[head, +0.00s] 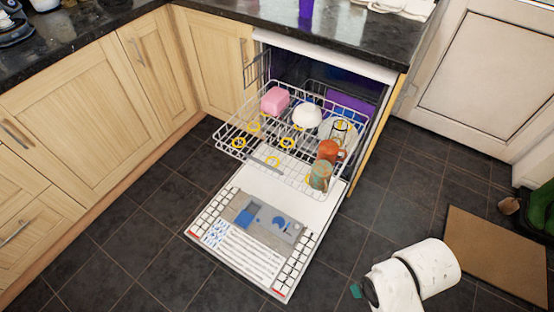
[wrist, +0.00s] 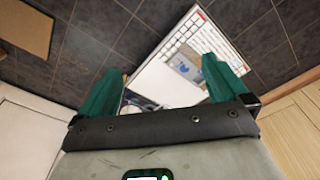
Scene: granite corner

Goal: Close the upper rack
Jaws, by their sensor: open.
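The upper rack (head: 262,161) is a white wire basket pulled out of the dishwasher in the head view. It holds a pink block-like item (head: 275,100), a white bowl (head: 307,116), clear glassware (head: 340,131), an orange mug (head: 329,151) and a mottled mug (head: 320,175). The dishwasher door (head: 248,236) lies folded down below it. My gripper is low at the right, apart from the rack, with one teal fingertip showing in the head view. In the wrist view my gripper (wrist: 162,70) is open and empty, with the door (wrist: 172,85) beyond its fingers.
Pale wooden cabinets (head: 90,85) stand to the left under a dark granite worktop (head: 335,30). A white panelled door (head: 485,65) is at the right. A brown mat (head: 495,258) and dark green boots (head: 541,207) are at the right edge. Tiled floor (head: 385,195) is clear right of the dishwasher.

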